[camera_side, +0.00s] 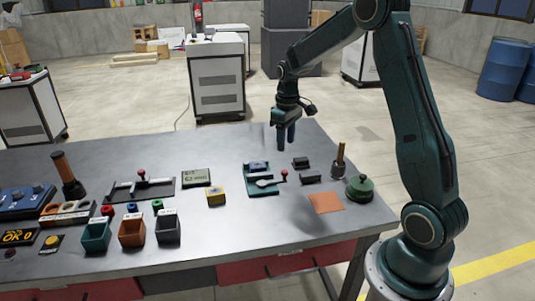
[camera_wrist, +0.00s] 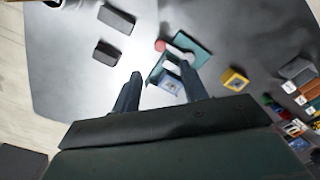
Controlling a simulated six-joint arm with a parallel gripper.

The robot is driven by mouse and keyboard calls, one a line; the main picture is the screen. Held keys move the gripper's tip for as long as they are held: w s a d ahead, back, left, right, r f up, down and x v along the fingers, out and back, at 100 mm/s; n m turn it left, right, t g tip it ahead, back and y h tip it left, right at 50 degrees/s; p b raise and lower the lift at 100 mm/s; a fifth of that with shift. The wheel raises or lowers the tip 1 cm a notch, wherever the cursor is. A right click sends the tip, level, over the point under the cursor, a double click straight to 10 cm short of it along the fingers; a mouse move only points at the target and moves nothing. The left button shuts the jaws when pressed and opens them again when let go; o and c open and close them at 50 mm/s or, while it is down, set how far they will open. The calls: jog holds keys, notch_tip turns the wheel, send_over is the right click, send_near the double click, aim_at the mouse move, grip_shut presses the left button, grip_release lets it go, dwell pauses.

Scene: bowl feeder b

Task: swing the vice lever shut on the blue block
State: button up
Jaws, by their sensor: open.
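The teal vice (camera_side: 262,191) stands on the metal table, right of the middle in the side view. It also shows in the wrist view (camera_wrist: 196,46). A blue block (camera_side: 258,166) sits at its back part; in the wrist view the block (camera_wrist: 170,85) is partly hidden by a finger. The pale lever ends in a red knob (camera_side: 284,173), which points to the right side of the vice; the knob (camera_wrist: 160,45) is clear in the wrist view. My gripper (camera_side: 287,149) is open and empty, pointing down above the table behind the vice, apart from the lever.
Two dark blocks (camera_side: 300,162) (camera_side: 311,178) lie right of the vice. A yellow block (camera_side: 216,197) lies to its left. A brush in a holder (camera_side: 339,165), a green lidded pot (camera_side: 360,189) and an orange mat (camera_side: 326,203) are further right. Small bins (camera_side: 132,232) stand at the left front.

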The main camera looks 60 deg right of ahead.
aim_at(285, 171)
notch_tip(285, 171, down, 11)
jog(key=shift+r, duration=0.15)
dwell(0.4)
jog(key=c, duration=0.9)
